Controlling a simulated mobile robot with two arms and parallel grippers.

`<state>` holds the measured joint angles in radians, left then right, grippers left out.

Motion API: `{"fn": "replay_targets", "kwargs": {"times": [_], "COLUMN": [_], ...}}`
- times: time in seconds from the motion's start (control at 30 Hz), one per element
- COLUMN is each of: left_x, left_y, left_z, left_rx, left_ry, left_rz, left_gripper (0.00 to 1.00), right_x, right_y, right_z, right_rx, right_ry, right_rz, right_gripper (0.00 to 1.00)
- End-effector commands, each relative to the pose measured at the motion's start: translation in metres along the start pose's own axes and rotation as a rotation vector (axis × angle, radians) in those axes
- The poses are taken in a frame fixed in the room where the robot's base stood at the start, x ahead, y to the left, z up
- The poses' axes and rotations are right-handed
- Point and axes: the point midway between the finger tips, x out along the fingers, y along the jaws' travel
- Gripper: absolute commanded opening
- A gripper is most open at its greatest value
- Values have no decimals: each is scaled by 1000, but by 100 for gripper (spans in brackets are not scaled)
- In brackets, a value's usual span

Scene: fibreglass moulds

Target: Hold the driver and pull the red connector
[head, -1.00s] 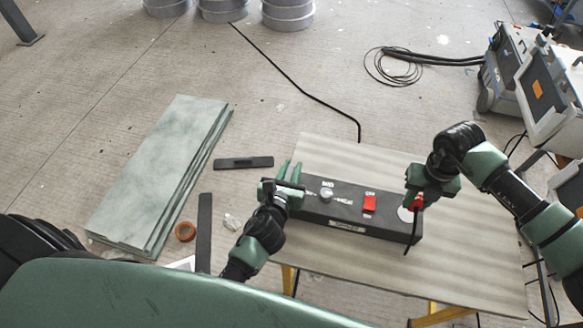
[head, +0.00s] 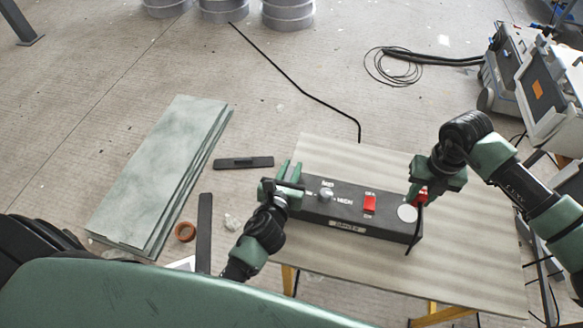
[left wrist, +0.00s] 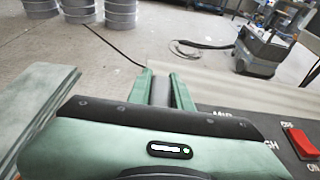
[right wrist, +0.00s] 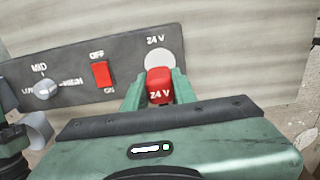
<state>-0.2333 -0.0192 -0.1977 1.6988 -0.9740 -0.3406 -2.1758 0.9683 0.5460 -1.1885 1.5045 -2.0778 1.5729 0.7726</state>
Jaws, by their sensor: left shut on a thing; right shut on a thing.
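The driver (head: 351,212) is a long dark box on a board, with a knob (head: 326,194), a red switch (head: 370,203) and a pale round disc (head: 407,213) marked 24 V. My left gripper (head: 290,174) is shut on the driver's left end; the left wrist view shows its fingers (left wrist: 159,92) around a grey part. My right gripper (right wrist: 160,86) is shut on the red connector (right wrist: 160,88), marked 24 V, with a black cable (head: 413,236) hanging from it. In the head view the connector (head: 421,194) sits above and right of the disc and looks clear of it.
The pale board (head: 470,265) has free room right of and behind the driver. Grey equipment cases (head: 545,85) stand at right.

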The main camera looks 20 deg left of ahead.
Motion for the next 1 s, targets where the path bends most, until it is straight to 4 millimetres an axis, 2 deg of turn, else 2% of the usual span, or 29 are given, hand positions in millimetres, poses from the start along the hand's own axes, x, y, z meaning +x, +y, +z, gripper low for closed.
{"fn": "replay_targets", "kwargs": {"times": [0.27,1.0], "left_x": [0,0], "left_y": [0,0], "left_z": [0,0], "left_rx": [0,0], "left_ry": [1,1], "left_rz": [1,1], "left_gripper": [0,0], "right_x": [-6,-43], "right_y": [0,0], "right_z": [1,0], "right_rx": [0,0], "right_ry": [-1,-1], "right_rz": [0,1], "right_gripper": [0,0]}}
